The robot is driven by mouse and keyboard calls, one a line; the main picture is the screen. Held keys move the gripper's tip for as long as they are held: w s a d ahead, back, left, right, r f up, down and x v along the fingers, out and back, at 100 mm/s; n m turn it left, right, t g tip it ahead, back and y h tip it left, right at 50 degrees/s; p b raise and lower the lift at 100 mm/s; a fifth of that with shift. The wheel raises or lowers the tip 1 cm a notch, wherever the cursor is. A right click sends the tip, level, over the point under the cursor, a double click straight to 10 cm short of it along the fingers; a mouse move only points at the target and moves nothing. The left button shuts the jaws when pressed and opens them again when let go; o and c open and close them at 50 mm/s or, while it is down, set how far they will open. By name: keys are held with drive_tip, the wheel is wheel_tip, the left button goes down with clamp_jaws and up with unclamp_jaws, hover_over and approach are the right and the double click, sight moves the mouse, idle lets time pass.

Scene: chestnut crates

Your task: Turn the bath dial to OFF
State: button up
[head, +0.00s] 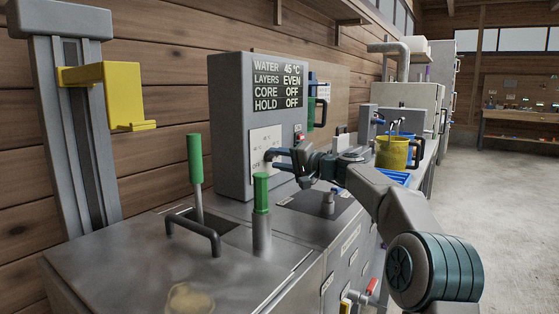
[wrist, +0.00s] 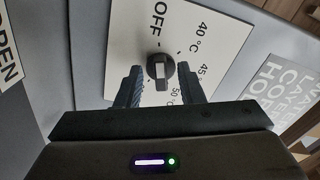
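The bath dial (wrist: 160,69) is a dark round knob with a pale bar across it, on a white plate (wrist: 120,45). OFF, 40 °C, 45 and 50 °C are printed around it. I cannot tell clearly which mark the bar points to. My gripper (wrist: 161,88) is open, with one dark finger on each side of the knob and a gap visible on both sides. In the head view my gripper (head: 280,158) is at the plate (head: 259,141) on the grey control box (head: 228,120), largely hiding the dial. The display (head: 277,82) reads WATER 45 °C, LAYERS EVEN, CORE OFF, HOLD OFF.
Green-handled levers (head: 195,160) (head: 261,195) and a dark bar handle (head: 195,232) stand on the metal bench in front of the box. A yellow bracket (head: 105,92) is on a post at left. A yellow bucket (head: 391,153) stands farther right. Open floor lies to the right.

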drive_tip(key=v, duration=1.4)
drive_tip(key=shift+p, duration=0.3)
drive_tip(key=s+a+r+n+g+h+p, duration=0.1)
drive_tip(key=s+a+g+h+p, duration=0.25)
drive_tip(key=s+p, duration=0.45)
drive_tip(key=s+a+r+g+h+p, duration=0.1)
drive_tip(key=s+a+g+h+p, duration=0.2)
drive_tip(key=s+p, duration=0.45)
drive_tip(key=s+d+r+h+p, duration=0.1)
drive_tip(key=s+d+h+p, duration=0.1)
drive_tip(key=s+p, duration=0.4)
drive_tip(key=s+d+r+n+h+p, duration=0.1)
drive_tip(key=s+d+h+p, duration=0.2)
drive_tip(key=s, duration=0.7)
drive_tip(key=s+d+r+h+p, duration=0.1)
drive_tip(key=s+d+h+p, duration=0.2)
drive_tip(key=s+d+p, duration=0.2)
drive_tip(key=s+p, duration=0.3)
drive_tip(key=shift+r+g+p, duration=0.25)
drive_tip(key=shift+g+p, duration=0.05)
drive_tip(key=shift+g, duration=0.05)
drive_tip(key=shift+h, duration=0.25)
